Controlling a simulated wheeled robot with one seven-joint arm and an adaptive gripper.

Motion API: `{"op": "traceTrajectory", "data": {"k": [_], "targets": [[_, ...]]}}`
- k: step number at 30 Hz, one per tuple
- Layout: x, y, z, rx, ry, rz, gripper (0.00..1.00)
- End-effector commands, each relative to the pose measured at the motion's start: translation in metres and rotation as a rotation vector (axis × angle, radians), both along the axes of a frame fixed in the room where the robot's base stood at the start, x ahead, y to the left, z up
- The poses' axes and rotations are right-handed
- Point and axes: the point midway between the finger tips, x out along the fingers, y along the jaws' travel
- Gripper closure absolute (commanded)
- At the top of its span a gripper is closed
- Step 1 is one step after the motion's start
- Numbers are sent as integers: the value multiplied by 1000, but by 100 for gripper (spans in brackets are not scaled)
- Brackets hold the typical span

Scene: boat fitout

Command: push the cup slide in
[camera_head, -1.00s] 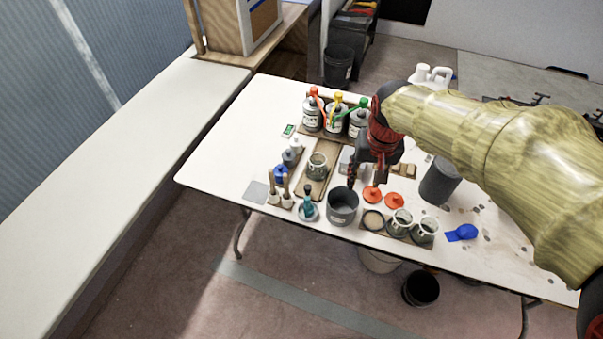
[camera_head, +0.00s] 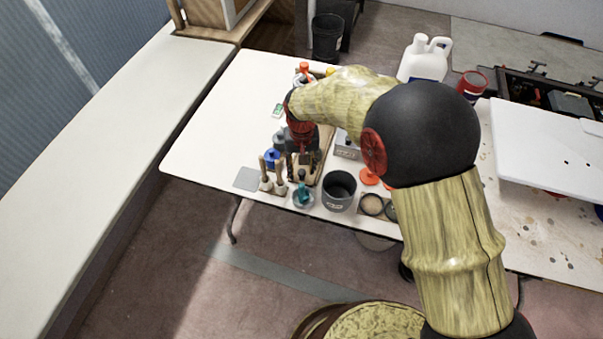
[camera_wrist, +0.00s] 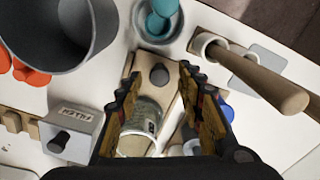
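The cup slide is a wooden board (camera_wrist: 168,96) with a dark round knob (camera_wrist: 158,74) at its near end. A pale grey-green cup (camera_wrist: 145,116) stands on it behind the knob, partly covered by a finger. My gripper (camera_wrist: 160,73) is open, with a fingertip on either side of the knob in the wrist view. I cannot tell whether they touch it. In the head view my gripper (camera_head: 304,160) is over the slide (camera_head: 325,152), and my arm hides the cup and much of the board.
A dark grey pot (camera_head: 339,192) and a teal-handled brush in a dish (camera_head: 303,195) stand in front. Wooden-handled tools (camera_head: 265,175) and a blue bottle (camera_head: 271,158) are left. A labelled box (camera_wrist: 72,136) is beside the slide. The table's left part is clear.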

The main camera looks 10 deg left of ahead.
Motion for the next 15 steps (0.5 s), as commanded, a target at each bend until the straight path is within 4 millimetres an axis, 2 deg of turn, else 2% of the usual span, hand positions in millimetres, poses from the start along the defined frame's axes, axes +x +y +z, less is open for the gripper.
{"op": "traceTrajectory", "data": {"k": [1, 5, 13, 15], "targets": [[0, 0, -11, -1, 2, 0, 62], [0, 0, -23, 0, 1, 0, 62], [0, 0, -25, 0, -1, 0, 62], [0, 0, -25, 0, -1, 0, 65]]}}
